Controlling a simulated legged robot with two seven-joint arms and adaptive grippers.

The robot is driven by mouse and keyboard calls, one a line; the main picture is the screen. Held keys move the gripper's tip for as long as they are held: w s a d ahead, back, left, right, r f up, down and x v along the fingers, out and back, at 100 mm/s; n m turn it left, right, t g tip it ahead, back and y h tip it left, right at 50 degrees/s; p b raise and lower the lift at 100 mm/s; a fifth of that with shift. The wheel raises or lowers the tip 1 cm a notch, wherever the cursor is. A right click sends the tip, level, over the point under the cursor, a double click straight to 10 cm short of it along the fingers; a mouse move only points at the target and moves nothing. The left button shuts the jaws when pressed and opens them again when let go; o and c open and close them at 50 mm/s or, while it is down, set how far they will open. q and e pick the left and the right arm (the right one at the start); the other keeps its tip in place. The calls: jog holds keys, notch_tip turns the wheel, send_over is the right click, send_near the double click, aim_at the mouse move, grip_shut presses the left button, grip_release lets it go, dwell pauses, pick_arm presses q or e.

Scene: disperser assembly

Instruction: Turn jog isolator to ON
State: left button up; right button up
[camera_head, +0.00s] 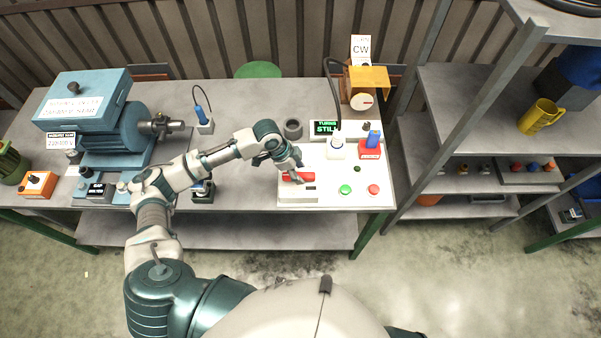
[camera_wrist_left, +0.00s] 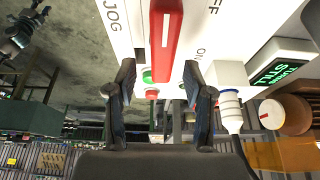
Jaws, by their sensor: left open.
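The jog isolator's red handle (camera_head: 298,177) sits on a low white box at the front of the white panel (camera_head: 320,160). In the left wrist view the red handle (camera_wrist_left: 166,35) has a white line along it, beside the label JOG and the partly cut-off labels OFF and ON. My left gripper (camera_head: 291,165) is at the handle from above. In the left wrist view the open fingers (camera_wrist_left: 159,75) stand on either side of the handle's near end, with gaps visible. I cannot tell whether either finger touches it. My right gripper is out of view.
A green button (camera_head: 345,189) and a red button (camera_head: 373,189) lie right of the isolator. Behind are a white bottle-like part (camera_head: 336,148), a red-and-blue block (camera_head: 370,149) and a display (camera_head: 326,128) reading STILL. A blue motor machine (camera_head: 120,130) stands left.

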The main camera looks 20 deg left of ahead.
pick_arm(q)
jog(key=shift+w+d+f, duration=0.1)
jog(key=shift+d+f, duration=0.05)
jog(key=shift+f, duration=0.65)
jog(key=shift+a+f, duration=0.2)
jog(key=shift+a, duration=0.55)
jog(key=shift+d, duration=0.3)
jog(key=c, duration=0.9)
jog(key=shift+d+r, duration=0.15)
jog(key=shift+d, duration=0.1)
grip_shut()
jog(key=shift+a, duration=0.15)
